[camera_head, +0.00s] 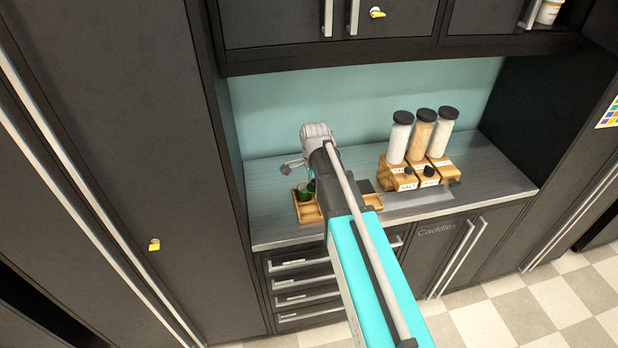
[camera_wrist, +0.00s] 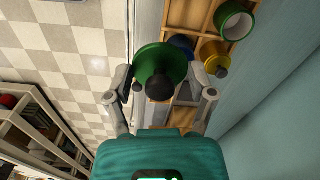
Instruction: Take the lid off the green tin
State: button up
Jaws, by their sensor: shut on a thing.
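The green lid (camera_wrist: 158,66), a round disc with a black knob, is between the fingers of my gripper (camera_wrist: 160,84) in the wrist view. My gripper is shut on it. The green tin (camera_wrist: 236,21) stands open in a wooden tray, apart from the lid, at the upper right of the wrist view. Its pale inside shows. In the head view, the green tin (camera_head: 304,193) shows in the tray below my wrist; my arm hides part of the tray, and the fingertips are hard to make out.
The wooden tray (camera_head: 308,214) sits at the left of the grey counter (camera_head: 265,228). A yellow tin with a dark knob (camera_wrist: 213,56) and a partly hidden blue tin (camera_wrist: 181,44) are in it. Black-capped jars (camera_head: 422,134) on a wooden rack (camera_head: 396,176) stand to the right, below overhead cabinets.

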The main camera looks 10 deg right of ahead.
jog(key=shift+s+r, duration=0.15)
jog(key=shift+s, duration=0.2)
dwell(0.4)
notch_tip(320, 180, down, 10)
jog(key=b, duration=1)
jog(key=shift+s, duration=0.1)
